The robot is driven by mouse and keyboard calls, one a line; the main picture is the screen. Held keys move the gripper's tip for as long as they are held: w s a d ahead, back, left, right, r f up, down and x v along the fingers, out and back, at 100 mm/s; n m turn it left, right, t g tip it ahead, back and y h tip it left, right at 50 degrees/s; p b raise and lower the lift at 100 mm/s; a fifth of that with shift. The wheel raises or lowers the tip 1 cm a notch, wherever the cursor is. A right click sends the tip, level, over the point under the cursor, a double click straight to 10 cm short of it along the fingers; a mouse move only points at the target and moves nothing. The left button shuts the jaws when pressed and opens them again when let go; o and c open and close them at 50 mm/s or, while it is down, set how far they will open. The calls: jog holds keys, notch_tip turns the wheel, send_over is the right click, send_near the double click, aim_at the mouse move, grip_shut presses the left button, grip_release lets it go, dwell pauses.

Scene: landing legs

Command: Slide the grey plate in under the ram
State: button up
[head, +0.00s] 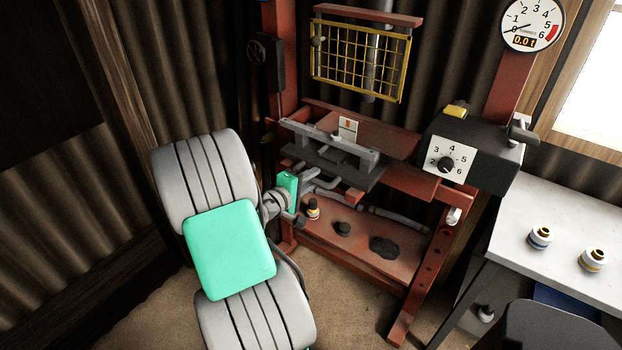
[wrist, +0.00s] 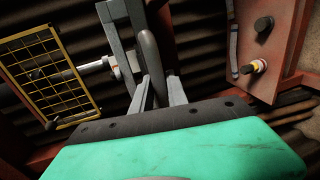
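The dark grey plate (head: 318,158) lies on the red bed of the press, with a lighter grey bar across its top. A curved grey handle (wrist: 148,52) stands at the plate's near side. My gripper (head: 312,182) is at the near left of the press. In the wrist view its two fingers (wrist: 159,88) lie on either side of the handle and appear closed on it. The ram (head: 379,60), a grey cylinder, hangs behind the yellow mesh guard, above the bed. The plate's far edge is partly hidden by the bar.
The yellow guard (head: 360,62) is up, clear above the bed. A control box (head: 455,155) with a dial stands at right, under a round gauge (head: 532,24). Small fittings lie on the lower red shelf (head: 360,240). A light table (head: 570,225) stands at right.

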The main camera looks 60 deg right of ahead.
grip_shut()
dwell(1.0)
